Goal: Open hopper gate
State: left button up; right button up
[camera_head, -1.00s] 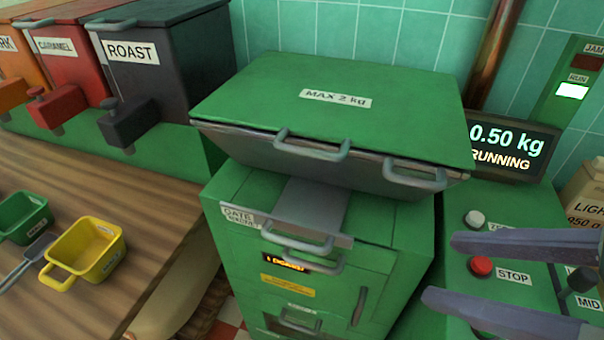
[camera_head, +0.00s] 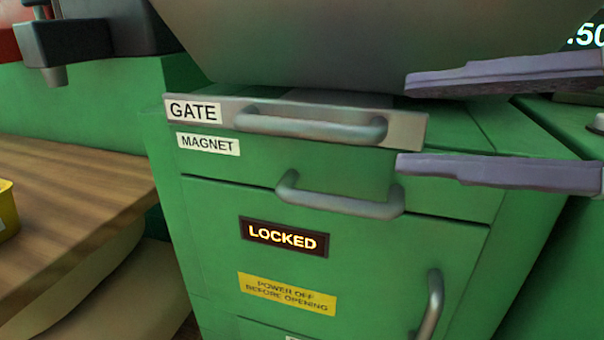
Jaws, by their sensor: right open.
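The hopper gate (camera_head: 407,132) is a grey metal plate labelled GATE, with a grey bar handle (camera_head: 312,127) across its front. It sits at the top of the green machine cabinet (camera_head: 205,215), under the grey hopper (camera_head: 340,45). My right gripper (camera_head: 402,124) comes in from the right. Its two purple-grey fingers are open, one above the other, with nothing seen between them but the gate's right end behind. The fingertips are to the right of the gate handle and apart from it. My left gripper is not in view.
Below the gate is a MAGNET drawer with its own handle (camera_head: 338,196). A lit LOCKED sign (camera_head: 284,237) and a yellow warning label (camera_head: 287,294) are lower, with a vertical handle (camera_head: 430,305) at right. A wooden counter (camera_head: 75,215) stands at left.

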aim_at(317, 127)
jog(key=p+x, duration=0.2)
jog(key=x, duration=0.8)
jog(key=shift+w, duration=0.1)
grip_shut()
dwell(0.3)
dwell(1.0)
